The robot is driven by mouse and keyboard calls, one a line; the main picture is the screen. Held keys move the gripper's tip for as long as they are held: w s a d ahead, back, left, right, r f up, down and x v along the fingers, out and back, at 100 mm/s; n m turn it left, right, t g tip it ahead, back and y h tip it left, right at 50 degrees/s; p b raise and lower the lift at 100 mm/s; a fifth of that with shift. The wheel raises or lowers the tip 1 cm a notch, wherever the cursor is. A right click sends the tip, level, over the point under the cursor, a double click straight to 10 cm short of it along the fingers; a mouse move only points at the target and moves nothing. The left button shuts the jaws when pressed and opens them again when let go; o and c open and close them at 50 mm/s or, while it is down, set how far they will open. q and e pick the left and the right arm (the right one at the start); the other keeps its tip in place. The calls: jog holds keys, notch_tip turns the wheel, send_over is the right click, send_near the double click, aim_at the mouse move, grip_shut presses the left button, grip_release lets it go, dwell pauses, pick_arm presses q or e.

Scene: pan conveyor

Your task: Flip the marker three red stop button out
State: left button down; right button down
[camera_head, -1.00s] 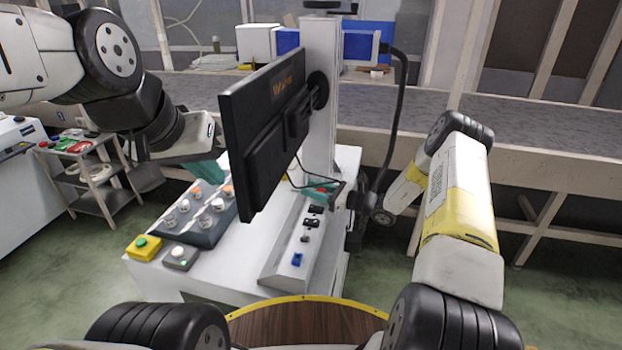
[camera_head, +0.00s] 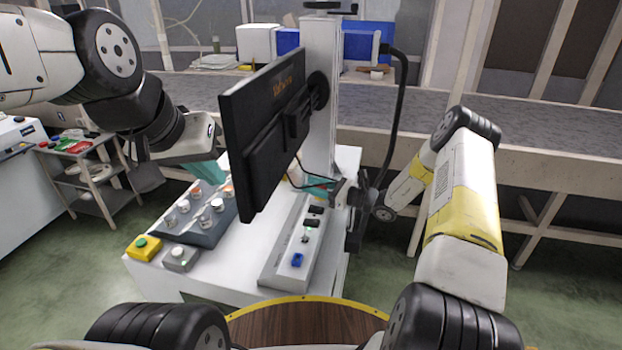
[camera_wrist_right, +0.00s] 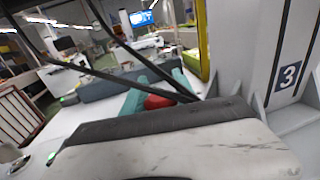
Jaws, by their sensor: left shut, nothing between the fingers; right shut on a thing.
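The red stop button (camera_wrist_right: 157,101) shows in the right wrist view as a small red patch between the teal fingers of my right gripper (camera_wrist_right: 155,93), partly hidden by them and the dark gripper body. The marker three (camera_wrist_right: 289,76) is a dark plate with a white 3 on the grey post to the right. In the head view my right gripper (camera_head: 318,184) is at the foot of the post, behind the monitor, shut on the red button. My left gripper (camera_head: 207,170) is shut and empty, left of the monitor above the knob panel.
The black monitor (camera_head: 265,135) stands between my grippers. Below it are a panel of knobs (camera_head: 192,222), a yellow box with a green button (camera_head: 143,246) and a grey switch box (camera_head: 296,250). Black cables hang by the post. A conveyor (camera_head: 540,130) runs behind.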

aim_at(325, 187)
jog(key=c, duration=0.9)
grip_release()
jog(key=shift+r, duration=0.2)
jog(key=shift+c, duration=0.2)
jog(key=shift+d, duration=0.15)
jog(key=v, duration=0.7)
jog(key=shift+s+d, duration=0.15)
jog(key=shift+d, duration=0.1)
